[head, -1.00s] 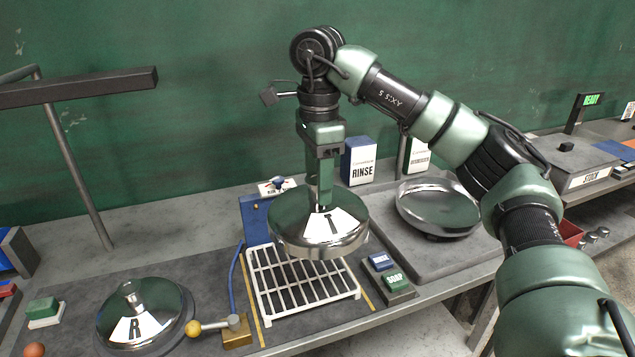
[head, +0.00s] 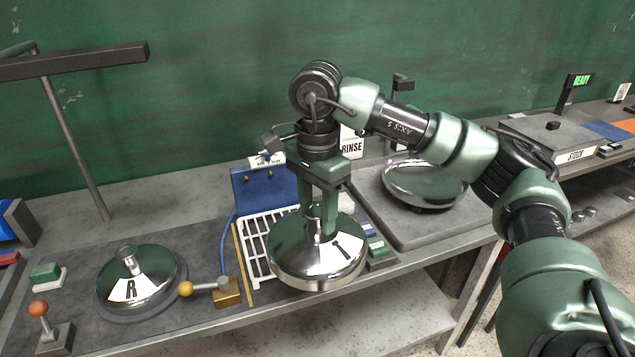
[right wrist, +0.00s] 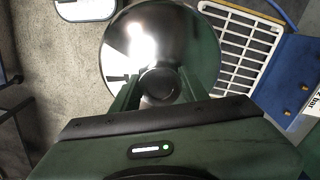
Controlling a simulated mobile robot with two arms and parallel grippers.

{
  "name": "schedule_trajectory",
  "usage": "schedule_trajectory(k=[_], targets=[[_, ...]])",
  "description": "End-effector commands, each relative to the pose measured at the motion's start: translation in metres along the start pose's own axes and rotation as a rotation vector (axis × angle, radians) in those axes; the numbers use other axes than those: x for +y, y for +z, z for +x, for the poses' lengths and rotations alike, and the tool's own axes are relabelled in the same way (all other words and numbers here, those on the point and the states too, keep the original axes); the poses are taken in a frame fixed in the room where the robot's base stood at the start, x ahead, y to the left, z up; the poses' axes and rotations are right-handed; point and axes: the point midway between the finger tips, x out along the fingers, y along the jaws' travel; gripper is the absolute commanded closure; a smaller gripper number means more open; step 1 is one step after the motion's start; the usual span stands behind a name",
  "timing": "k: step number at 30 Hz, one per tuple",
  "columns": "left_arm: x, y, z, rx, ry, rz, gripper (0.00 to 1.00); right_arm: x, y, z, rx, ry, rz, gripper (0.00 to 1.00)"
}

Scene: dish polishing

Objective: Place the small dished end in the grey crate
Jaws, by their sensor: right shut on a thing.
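My right gripper (head: 318,232) is shut on the knob of a shiny dished end (head: 292,262) with a dark letter on a white patch. It hangs dome up, over the front part of the white rack; I cannot tell its exact height. In the right wrist view the dished end (right wrist: 190,45) sits beyond the fingers. A second dished end (head: 158,285), marked R, rests on a round base at the left. A shallow steel dish (head: 425,183) lies on the grey tray at the right. I see no clear grey crate. My left gripper is not in view.
The white rack (head: 256,262) is partly hidden under the held piece. A yellow-knobbed lever (head: 187,289) stands between it and the R piece. A red-knobbed lever (head: 39,309) is at front left. A grey STOCK box (head: 560,138) is at far right. The bench's front edge is close.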

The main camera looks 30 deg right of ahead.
Motion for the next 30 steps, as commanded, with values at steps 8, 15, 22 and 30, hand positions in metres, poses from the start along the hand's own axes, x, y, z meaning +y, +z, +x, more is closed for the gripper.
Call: schedule_trajectory(k=[8,15,22,30], targets=[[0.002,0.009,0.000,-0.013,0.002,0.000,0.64,0.044,0.041,0.084,-0.004,0.006,-0.444,1.00],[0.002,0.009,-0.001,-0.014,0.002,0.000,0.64,0.087,0.083,0.169,-0.008,0.003,-0.911,1.00],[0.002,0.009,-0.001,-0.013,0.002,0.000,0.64,0.113,0.110,0.223,-0.007,-0.001,-1.209,1.00],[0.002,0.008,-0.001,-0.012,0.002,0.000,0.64,0.130,0.127,0.260,-0.003,-0.003,-1.409,1.00]])
